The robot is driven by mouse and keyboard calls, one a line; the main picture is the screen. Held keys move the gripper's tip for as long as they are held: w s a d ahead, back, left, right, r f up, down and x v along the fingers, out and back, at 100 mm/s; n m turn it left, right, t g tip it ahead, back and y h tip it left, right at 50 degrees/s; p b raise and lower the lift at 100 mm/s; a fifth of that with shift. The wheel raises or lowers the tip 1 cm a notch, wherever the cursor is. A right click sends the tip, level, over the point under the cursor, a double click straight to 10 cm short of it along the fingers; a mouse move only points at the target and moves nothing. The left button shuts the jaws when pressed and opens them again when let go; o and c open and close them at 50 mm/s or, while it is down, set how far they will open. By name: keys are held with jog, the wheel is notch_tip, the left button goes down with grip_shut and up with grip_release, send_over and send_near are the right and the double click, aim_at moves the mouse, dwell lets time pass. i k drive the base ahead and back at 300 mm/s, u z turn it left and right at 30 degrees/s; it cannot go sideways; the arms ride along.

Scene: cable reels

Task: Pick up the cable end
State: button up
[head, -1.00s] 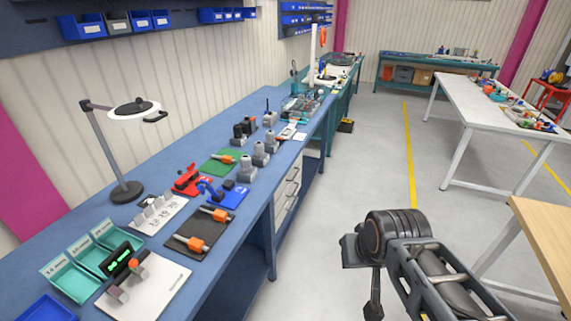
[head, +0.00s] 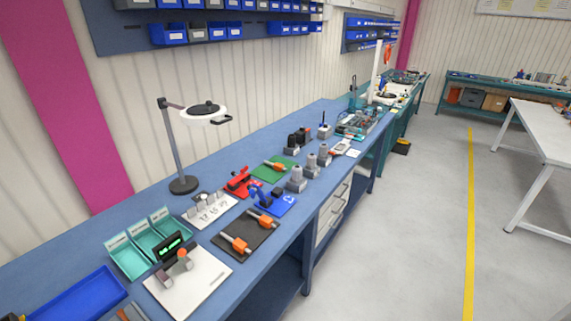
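I cannot make out a cable end or a cable reel in the head view. My gripper is not in view. On the blue workbench (head: 262,178), a dark mat (head: 262,226) holds grey pieces with orange parts (head: 240,244). A green mat (head: 289,165) farther back holds another orange-and-grey piece (head: 274,165). These are too small to tell whether any is a cable end.
The bench carries a ring lamp (head: 204,113), teal trays (head: 128,257), a white board with a green display (head: 188,284), a blue tray (head: 78,300) and red and blue fixtures. Clear floor (head: 415,220) lies to the right. A white table (head: 545,130) stands beyond.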

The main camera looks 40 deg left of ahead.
aim_at(278, 167)
jog(key=u, duration=0.1)
jog(key=i, duration=1.85)
jog(key=u, duration=0.95)
jog(key=i, duration=1)
jog(key=u, duration=1.55)
jog(key=i, duration=0.6)
jog(key=u, duration=0.5)
